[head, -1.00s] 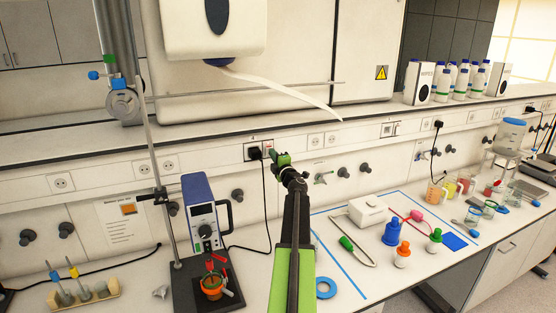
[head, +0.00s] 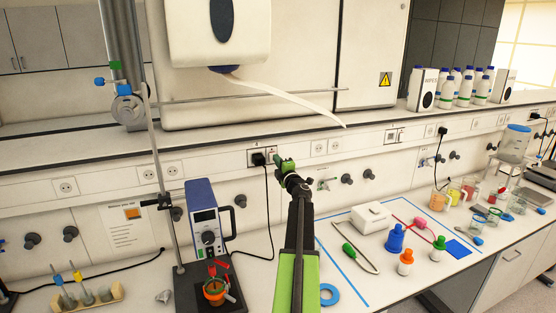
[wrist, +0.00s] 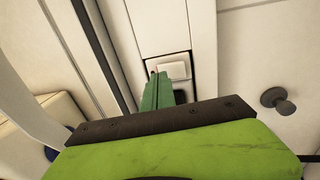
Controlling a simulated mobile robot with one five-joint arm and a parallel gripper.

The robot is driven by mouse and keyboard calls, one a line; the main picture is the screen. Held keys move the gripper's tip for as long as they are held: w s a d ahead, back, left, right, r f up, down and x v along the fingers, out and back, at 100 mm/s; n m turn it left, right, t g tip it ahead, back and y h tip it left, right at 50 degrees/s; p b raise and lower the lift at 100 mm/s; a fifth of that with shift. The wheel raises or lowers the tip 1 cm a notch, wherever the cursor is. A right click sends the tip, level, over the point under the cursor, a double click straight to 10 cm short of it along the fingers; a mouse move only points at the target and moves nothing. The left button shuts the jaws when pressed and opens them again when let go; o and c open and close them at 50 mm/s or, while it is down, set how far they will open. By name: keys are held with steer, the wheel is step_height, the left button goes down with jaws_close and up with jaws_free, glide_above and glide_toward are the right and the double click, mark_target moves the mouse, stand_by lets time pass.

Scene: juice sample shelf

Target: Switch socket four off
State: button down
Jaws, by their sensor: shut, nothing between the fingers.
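A socket with a black plug (head: 258,159) in it sits in the wall rail, with a small white switch (head: 271,155) at its right. I cannot read its number. In the wrist view the white rocker switch (wrist: 176,70) sits in a dark-edged plate, with part of a dark object, probably the plug, below it. My gripper (head: 281,161) is shut and empty, its green fingers just right of the switch in the head view. In the wrist view the shut fingertips (wrist: 156,78) are at the switch's left edge; I cannot tell whether they touch.
A blue power unit (head: 207,225) and a stand are on the bench left of my arm. Other sockets (head: 319,148) line the rail. A grey knob (wrist: 278,100) sticks out of the wall.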

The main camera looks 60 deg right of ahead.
steer(key=s+a+r+p, duration=0.1)
steer(key=s+a, duration=0.6)
steer(key=s, duration=0.2)
steer(key=shift+s+r, duration=0.25)
steer(key=shift+r, duration=0.15)
